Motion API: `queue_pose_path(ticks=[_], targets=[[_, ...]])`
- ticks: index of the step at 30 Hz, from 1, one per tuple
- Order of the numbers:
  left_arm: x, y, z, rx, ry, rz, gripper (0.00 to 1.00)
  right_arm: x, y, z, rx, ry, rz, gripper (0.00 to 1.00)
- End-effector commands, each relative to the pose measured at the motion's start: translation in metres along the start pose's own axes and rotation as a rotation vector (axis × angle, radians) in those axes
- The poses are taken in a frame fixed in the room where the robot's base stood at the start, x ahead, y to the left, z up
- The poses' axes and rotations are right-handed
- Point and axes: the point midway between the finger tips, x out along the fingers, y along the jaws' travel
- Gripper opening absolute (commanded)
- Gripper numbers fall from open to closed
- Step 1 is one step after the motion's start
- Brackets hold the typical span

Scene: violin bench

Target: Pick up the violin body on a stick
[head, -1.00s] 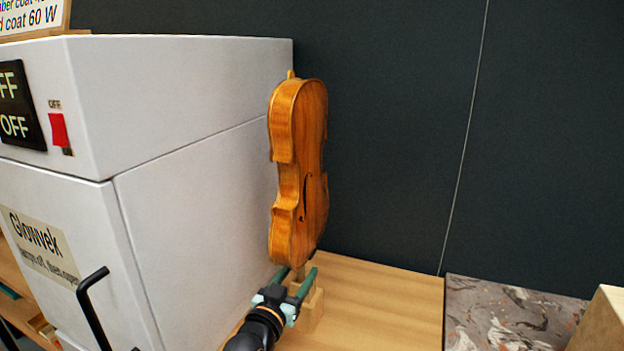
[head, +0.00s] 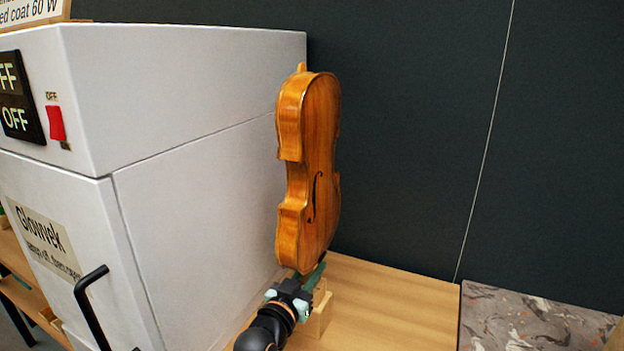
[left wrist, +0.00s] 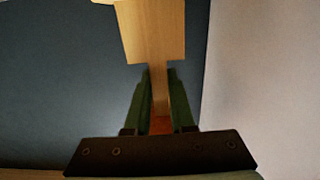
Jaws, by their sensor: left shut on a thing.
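The orange-brown violin body (head: 308,170) stands upright in the head view, close to the right side of the white cabinet. Its stick is mostly hidden in the head view by my left gripper (head: 309,280), which is just below the body's lower end. In the left wrist view the pale stick (left wrist: 159,90) runs between the two green fingers of the left gripper (left wrist: 159,75), which are shut on it. My right gripper is not in view.
The white cabinet (head: 210,190) with a black handle (head: 92,305) and a red switch (head: 55,123) stands left of the violin. The wooden bench top (head: 395,305) is clear to the right, up to a mottled slab (head: 530,320). A dark wall (head: 410,130) is behind.

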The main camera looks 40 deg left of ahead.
Motion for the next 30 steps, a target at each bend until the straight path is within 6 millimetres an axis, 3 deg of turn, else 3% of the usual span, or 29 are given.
queue_pose_path(ticks=[3, 19, 23, 30], targets=[[0.0, 0.0, 0.0, 0.0, 0.0, 0.0, 0.0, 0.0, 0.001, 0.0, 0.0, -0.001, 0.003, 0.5], [0.0, 0.0, -0.005, 0.0, 0.005, 0.0, 0.0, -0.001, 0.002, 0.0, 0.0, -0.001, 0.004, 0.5], [0.0, 0.0, -0.016, 0.001, 0.007, 0.0, 0.0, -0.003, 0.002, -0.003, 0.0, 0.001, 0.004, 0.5], [0.0, 0.0, -0.059, 0.001, 0.01, -0.001, 0.0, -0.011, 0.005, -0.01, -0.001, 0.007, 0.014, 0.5]])
